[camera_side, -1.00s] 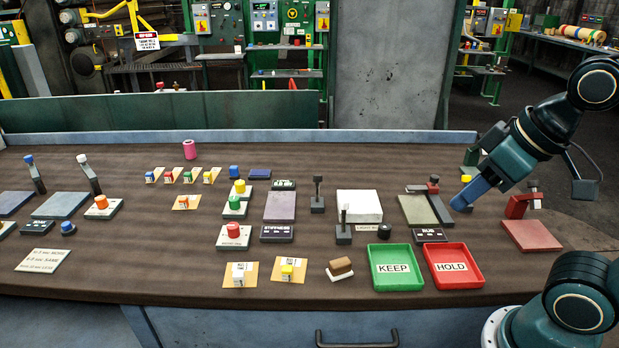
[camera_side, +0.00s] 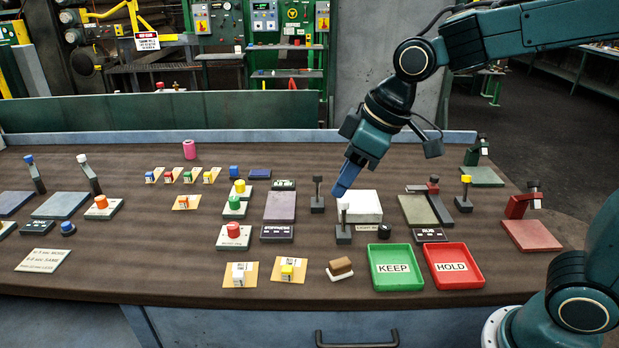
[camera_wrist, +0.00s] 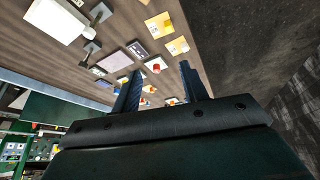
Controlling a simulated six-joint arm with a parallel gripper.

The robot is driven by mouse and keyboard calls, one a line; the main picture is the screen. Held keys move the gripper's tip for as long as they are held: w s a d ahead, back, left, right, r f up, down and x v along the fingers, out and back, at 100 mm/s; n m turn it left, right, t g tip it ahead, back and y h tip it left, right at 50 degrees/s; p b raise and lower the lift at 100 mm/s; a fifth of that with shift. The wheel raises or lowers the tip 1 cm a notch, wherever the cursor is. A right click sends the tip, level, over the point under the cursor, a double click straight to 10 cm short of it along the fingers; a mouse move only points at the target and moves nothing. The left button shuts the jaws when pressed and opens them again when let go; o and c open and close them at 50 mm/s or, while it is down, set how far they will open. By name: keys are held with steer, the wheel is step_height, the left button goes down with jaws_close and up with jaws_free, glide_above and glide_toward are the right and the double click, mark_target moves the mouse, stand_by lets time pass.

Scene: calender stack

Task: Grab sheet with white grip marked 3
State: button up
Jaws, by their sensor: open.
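A tan sheet with a white block grip (camera_side: 239,274) lies flat near the front of the bench in the side view; the mark on its grip is too small to read. It seems to show in the wrist view (camera_wrist: 178,46) beyond the fingers. A similar sheet with a yellow grip (camera_side: 287,271) lies just right of it. My gripper (camera_side: 341,191) is open and empty, above the bench by the white light box (camera_side: 360,206), behind and to the right of the white-grip sheet. Both fingers (camera_wrist: 160,67) show in the wrist view.
Small posts (camera_side: 317,195) stand close to my gripper. A red button (camera_side: 233,231) stands behind the white-grip sheet.

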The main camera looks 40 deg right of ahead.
steer(key=w+a+f+n+g+y, duration=0.1)
steer(key=w+a+f+n, duration=0.3)
steer(key=w+a+f, duration=0.55)
glide_above(241, 273)
steer(key=s+d, duration=0.1)
steer(key=d, duration=0.1)
steer(key=shift+s+a+f, duration=0.1)
steer(key=shift+f, duration=1.9)
steer(key=shift+s+a+f, duration=0.1)
steer(key=shift+f, duration=1.85)
steer(key=shift+f, duration=0.15)
steer(key=shift+x, duration=2.4)
steer(key=shift+s, duration=0.1)
jaws_close()
